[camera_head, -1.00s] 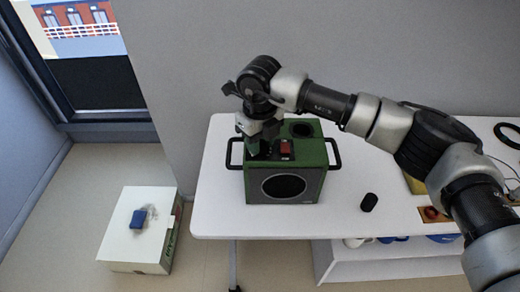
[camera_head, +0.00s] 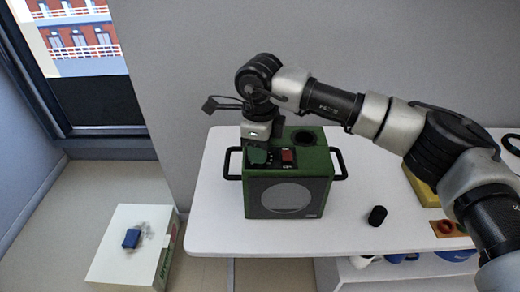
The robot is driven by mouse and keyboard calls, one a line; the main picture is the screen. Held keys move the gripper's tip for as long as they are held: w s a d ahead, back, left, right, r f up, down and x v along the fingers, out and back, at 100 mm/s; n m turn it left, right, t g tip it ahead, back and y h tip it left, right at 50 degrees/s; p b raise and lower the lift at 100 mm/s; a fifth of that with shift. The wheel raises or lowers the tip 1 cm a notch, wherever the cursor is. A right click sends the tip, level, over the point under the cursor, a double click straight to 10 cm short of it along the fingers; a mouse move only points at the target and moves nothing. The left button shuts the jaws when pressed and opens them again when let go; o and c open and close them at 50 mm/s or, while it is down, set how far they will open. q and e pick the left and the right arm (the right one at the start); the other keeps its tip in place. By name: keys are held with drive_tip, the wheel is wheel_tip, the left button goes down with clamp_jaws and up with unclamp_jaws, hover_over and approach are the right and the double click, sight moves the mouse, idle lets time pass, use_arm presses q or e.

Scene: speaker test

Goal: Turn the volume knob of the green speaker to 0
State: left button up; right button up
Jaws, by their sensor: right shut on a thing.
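The green speaker (camera_head: 318,180) stands upright on the white table, with a round grille on its front and a black handle at each side. A red switch (camera_head: 287,156) and a round dark opening sit on its top. My right gripper (camera_head: 257,153) points down at the left part of the top, left of the red switch. It is shut on the volume knob, which it mostly covers. Small pale marks show beside the fingertips, but the knob's setting cannot be read. My left gripper is not in view.
The white table (camera_head: 350,225) has free room right of the speaker. A small black cylinder (camera_head: 377,216) stands there. A yellow item with a red button (camera_head: 445,228) is at the right, partly behind my arm. A white box (camera_head: 115,265) with a blue item sits on the floor.

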idle(0.4)
drive_tip(key=o, duration=0.9)
drive_tip(key=shift+o, duration=0.2)
wheel_tip(320, 180, up, 11)
drive_tip(key=shift+f, duration=0.15)
